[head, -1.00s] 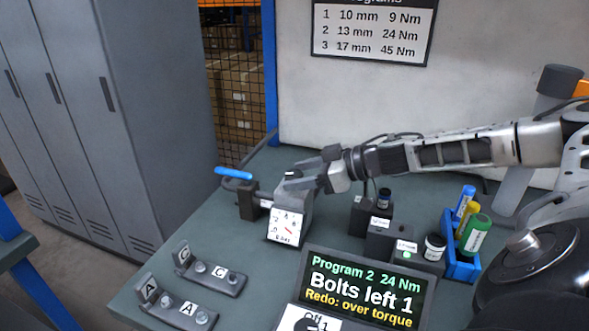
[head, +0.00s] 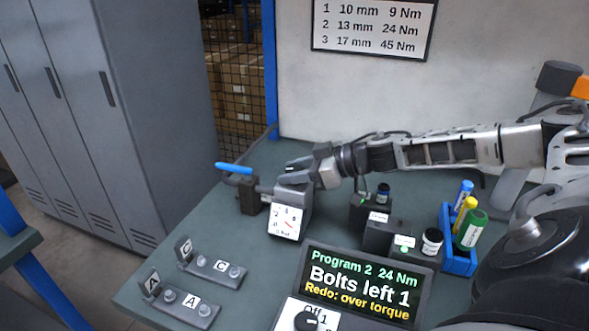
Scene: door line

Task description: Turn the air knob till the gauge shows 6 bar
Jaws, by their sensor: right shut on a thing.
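The air gauge (head: 287,222) is a white square dial with a red needle, on the front of a grey block at the back left of the bench. The needle slants between upper left and lower right; its exact reading is too small to tell. The air knob is on top of that block, mostly hidden by my right gripper (head: 293,177). The right gripper is shut on the knob. A blue lever handle (head: 234,168) sits on the dark valve (head: 250,193) just left of the gauge block. My left gripper is not in view.
A screen (head: 360,283) reading "Bolts left 1" stands at the front, with a dial below it. Brackets marked C (head: 215,267) and A (head: 182,302) lie front left. Dark socket blocks (head: 390,235) and a blue holder (head: 459,255) with bottles stand right. Grey lockers (head: 130,110) are left.

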